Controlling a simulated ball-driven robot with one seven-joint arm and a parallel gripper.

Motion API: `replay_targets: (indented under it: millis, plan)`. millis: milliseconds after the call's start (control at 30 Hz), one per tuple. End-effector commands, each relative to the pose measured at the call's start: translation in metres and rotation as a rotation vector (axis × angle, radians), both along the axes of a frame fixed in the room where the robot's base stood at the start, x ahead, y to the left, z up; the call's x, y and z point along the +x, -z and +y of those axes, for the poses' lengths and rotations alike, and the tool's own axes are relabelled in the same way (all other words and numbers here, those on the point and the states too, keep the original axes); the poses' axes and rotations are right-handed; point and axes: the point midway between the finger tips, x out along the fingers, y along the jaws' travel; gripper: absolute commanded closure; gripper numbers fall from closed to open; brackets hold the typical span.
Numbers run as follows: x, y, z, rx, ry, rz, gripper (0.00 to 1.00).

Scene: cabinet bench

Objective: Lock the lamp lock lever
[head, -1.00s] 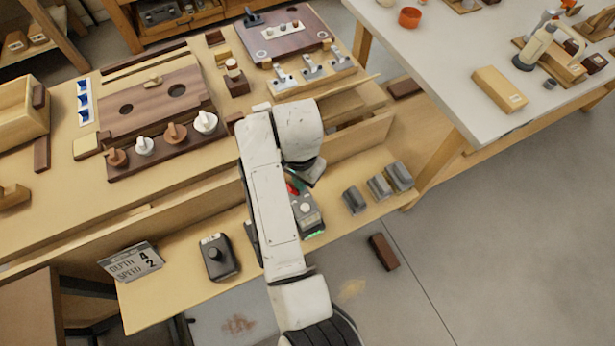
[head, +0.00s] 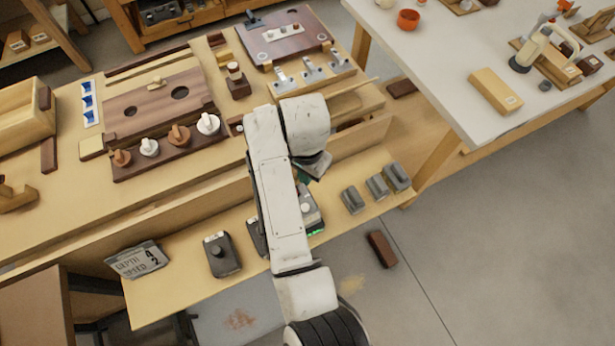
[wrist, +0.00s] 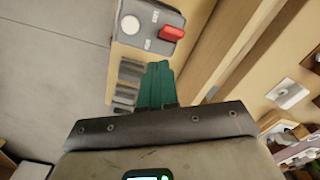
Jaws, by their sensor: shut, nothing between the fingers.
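A grey box with a round white button (wrist: 130,25) and a red lever (wrist: 171,32) shows at the top of the wrist view. Small labels on it are too blurred to read. My gripper (wrist: 158,66) has teal fingers, shut and empty, pointing towards this box and apart from the lever in the picture. In the head view the gripper is mostly hidden behind my arm, with a bit of teal at its edge. A grey box with a green light (head: 314,213) is partly covered by my arm there, and its red lever cannot be seen.
On the same low shelf are a grey knob box (head: 222,256), a partly hidden box (head: 256,237), a tilted sign (head: 138,260) and grey blocks (head: 377,187). The wooden bench with several knobs (head: 180,135) rises behind. A brown block (head: 381,250) lies on the floor.

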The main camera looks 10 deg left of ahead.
Motion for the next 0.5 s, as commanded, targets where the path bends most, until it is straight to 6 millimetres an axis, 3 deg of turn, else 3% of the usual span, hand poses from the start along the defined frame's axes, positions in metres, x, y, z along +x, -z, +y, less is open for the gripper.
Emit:
replay_targets:
  millis: [500]
  plan:
    - [0.000,-0.039,0.000,0.000,0.001,0.000,1.00]
